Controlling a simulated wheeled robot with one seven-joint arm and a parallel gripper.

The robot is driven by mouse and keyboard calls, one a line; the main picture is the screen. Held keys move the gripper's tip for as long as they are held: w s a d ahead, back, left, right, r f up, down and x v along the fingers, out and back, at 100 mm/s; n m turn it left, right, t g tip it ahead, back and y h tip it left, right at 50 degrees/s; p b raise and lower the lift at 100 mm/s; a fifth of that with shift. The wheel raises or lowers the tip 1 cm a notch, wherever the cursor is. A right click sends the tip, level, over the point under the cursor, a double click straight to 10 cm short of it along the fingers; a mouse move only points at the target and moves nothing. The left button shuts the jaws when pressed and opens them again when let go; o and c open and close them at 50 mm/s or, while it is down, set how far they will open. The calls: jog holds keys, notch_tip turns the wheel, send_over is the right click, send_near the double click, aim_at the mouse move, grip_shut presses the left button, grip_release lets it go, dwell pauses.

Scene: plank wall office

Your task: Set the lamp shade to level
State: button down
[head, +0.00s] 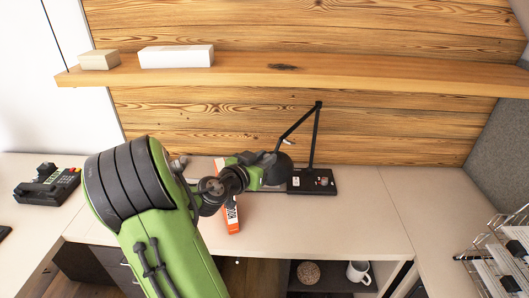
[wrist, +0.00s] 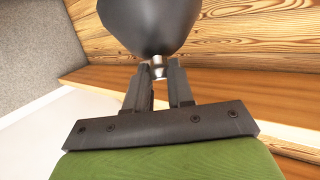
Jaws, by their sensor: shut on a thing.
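A black desk lamp stands on a dark flat base (head: 320,184) on the desk, with a thin upright post and a jointed arm (head: 298,124) reaching down to the left. Its dark round shade (head: 281,170) is at the arm's lower end, partly hidden by my gripper in the head view. In the wrist view the shade (wrist: 148,24) fills the top middle. My gripper (wrist: 159,72) is shut on a small silver piece (wrist: 158,67) at the shade's near end. The shade's exact tilt is hard to tell.
An orange box (head: 232,214) lies on the desk below my arm. A wooden shelf (head: 330,74) with two boxes runs above, along the plank wall. A black phone (head: 48,186) sits at left. A wire rack (head: 500,250) stands at right. The desk right of the lamp base is clear.

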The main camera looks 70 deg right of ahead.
notch_tip(320, 180, up, 3)
jog(key=t+y+p, duration=0.1)
jog(key=y+p, duration=0.3)
jog(key=p, duration=0.3)
jog(key=shift+r, duration=0.2)
jog(key=shift+t+p, duration=0.3)
jog(key=c, duration=1)
grip_release()
jog(key=p+v, duration=0.1)
jog(key=v, duration=1.4)
jog(key=shift+a+r, duration=0.2)
jog(key=shift+a, duration=0.05)
jog(key=shift+w, duration=0.2)
